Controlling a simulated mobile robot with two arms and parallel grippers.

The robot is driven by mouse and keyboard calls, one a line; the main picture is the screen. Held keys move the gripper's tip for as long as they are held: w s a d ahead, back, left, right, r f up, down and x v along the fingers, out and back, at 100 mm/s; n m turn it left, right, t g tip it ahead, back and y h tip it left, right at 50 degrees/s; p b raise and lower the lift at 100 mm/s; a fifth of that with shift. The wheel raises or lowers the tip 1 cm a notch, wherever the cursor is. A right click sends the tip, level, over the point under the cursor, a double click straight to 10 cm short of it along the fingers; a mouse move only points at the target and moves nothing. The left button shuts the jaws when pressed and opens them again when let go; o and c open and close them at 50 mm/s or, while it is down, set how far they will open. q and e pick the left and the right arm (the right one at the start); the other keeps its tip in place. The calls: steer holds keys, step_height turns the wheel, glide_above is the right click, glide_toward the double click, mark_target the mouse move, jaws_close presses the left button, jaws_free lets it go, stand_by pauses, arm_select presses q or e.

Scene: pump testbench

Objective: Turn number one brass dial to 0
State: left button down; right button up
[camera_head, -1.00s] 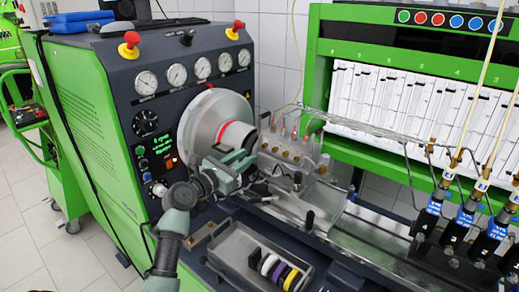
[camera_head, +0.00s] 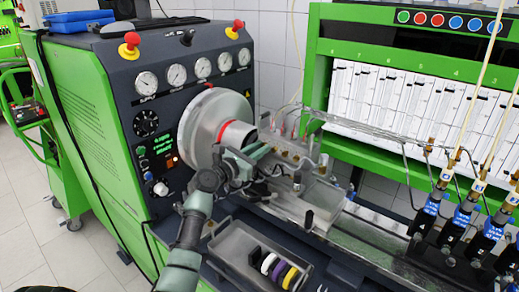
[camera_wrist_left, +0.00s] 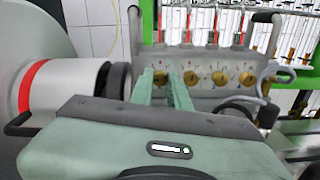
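The grey pump block (camera_wrist_left: 205,62) carries a row of several brass dials in the left wrist view. The leftmost brass dial (camera_wrist_left: 160,77) shows in the gap between the two fingertips of my left gripper (camera_wrist_left: 160,83). The fingers are apart and point at the pump; I cannot tell whether they touch the dial. Another brass dial (camera_wrist_left: 191,78) is just right of the right finger. In the head view my left gripper (camera_head: 261,152) is in front of the pump (camera_head: 296,150), and its dials are hidden or too small to read. My right gripper is not in view.
The large grey flywheel (camera_head: 205,130) with a red-ringed hub stands close left of my left gripper. A metal tray (camera_head: 232,262) with coloured rings lies below. A bent metal pipe (camera_head: 365,128) runs right from the pump. Injectors (camera_head: 457,225) stand at the right.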

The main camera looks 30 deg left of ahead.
arm_select(q)
steer(key=shift+m, duration=0.4)
steer(key=shift+m+b, duration=2.5)
steer(key=shift+m, duration=5.2)
steer(key=c, duration=1.6)
jaws_free()
steer(key=shift+s, duration=0.1)
